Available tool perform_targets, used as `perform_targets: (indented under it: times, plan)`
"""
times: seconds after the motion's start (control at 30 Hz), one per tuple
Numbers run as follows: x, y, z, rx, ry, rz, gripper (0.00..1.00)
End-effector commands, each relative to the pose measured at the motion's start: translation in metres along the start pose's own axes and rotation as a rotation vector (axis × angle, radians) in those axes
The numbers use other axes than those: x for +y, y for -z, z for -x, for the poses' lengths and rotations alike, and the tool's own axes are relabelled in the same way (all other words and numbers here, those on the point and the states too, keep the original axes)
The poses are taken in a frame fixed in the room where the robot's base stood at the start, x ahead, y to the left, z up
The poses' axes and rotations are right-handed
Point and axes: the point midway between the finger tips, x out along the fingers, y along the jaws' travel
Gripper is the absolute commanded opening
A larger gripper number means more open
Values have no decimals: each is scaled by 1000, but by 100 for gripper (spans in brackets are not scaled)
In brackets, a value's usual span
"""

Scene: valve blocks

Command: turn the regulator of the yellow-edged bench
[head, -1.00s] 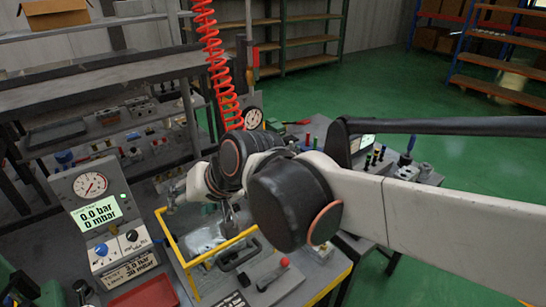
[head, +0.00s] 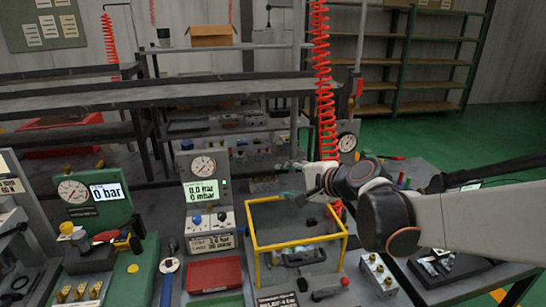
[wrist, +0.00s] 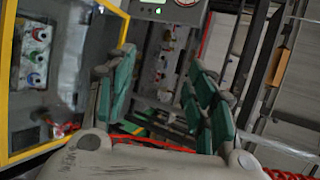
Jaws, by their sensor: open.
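A grey regulator panel (head: 201,195) stands left of the yellow-framed tray in the head view, with a round gauge (head: 203,166) and a lit display (head: 201,191) reading 0.0 bar, 0 mbar. A blue knob (head: 196,220) and a dark knob (head: 222,216) sit below the display.
The yellow tray frame (head: 262,247) rises beside the panel. A red coiled hose (head: 322,80) hangs just behind my gripper. A green unit (head: 95,205) reading 0 bar stands at left. A red tray (head: 214,275) lies before the panel. Shelves (head: 430,60) stand behind.

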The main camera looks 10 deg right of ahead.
Motion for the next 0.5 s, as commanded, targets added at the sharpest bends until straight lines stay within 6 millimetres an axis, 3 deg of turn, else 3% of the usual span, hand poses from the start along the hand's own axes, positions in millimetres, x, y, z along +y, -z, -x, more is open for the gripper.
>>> perform_targets:
  times: [0.27, 0.5]
  plan:
    - [15, 81, -20, 42, 153, -338, 50]
    - [50, 188, -21, 57, 383, -766, 50]
